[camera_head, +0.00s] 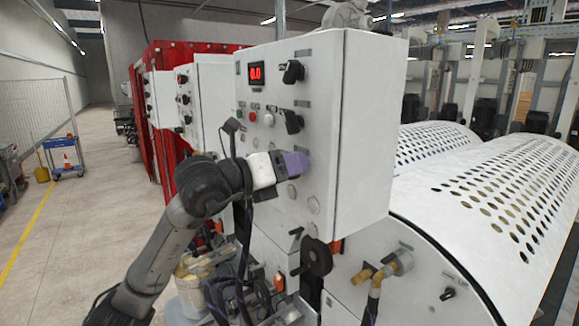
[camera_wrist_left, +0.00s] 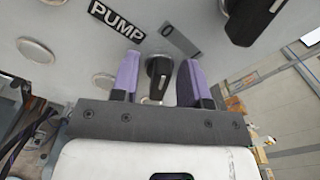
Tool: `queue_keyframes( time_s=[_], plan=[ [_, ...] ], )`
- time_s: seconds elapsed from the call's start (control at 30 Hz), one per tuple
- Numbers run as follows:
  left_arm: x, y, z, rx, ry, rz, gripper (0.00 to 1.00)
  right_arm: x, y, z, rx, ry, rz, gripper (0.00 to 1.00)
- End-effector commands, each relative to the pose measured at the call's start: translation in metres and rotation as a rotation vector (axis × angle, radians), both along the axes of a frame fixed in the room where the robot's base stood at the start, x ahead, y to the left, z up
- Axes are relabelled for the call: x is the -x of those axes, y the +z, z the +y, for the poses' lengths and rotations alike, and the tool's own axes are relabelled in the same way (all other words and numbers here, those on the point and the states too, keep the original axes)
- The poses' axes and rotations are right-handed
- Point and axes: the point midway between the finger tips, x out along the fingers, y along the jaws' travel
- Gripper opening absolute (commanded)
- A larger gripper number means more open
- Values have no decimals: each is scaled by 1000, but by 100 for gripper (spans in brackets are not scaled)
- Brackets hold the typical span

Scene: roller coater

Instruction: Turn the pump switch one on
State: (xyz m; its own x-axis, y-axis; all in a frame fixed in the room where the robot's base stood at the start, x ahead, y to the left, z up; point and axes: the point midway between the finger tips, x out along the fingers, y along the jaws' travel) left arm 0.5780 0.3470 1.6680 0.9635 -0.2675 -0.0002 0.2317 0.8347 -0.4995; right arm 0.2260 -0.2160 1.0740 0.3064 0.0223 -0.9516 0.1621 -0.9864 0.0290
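The pump switch (camera_wrist_left: 158,80) is a black rotary knob on the light panel in the left wrist view, below the black "PUMP" label (camera_wrist_left: 117,18). My left gripper (camera_wrist_left: 160,62) has one purple finger on each side of the knob, with visible gaps between the fingers and the knob. In the head view, my left gripper (camera_head: 294,163) is at the front of the white control box (camera_head: 330,120), and it hides the knob there. My right gripper is not in view.
Another black knob (camera_wrist_left: 252,18) is close by in the left wrist view. In the head view, the box has a red display (camera_head: 256,74), upper knobs (camera_head: 293,71) and small buttons (camera_head: 253,117). A perforated white cover (camera_head: 500,190) is at the right. Open floor is at the left.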

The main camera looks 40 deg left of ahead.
Motion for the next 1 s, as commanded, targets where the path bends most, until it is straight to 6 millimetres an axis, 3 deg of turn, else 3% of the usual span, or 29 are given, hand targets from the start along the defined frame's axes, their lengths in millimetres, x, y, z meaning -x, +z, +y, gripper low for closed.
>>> queue_keyframes(
  time_s=[0.43,0.77,1.0],
  plan=[
    [0,0,0,0,-1,0,0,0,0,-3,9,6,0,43],
    [0,0,0,-30,0,-10,0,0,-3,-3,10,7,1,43],
    [0,-1,-1,-170,0,-49,0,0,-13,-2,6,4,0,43]
  ],
)
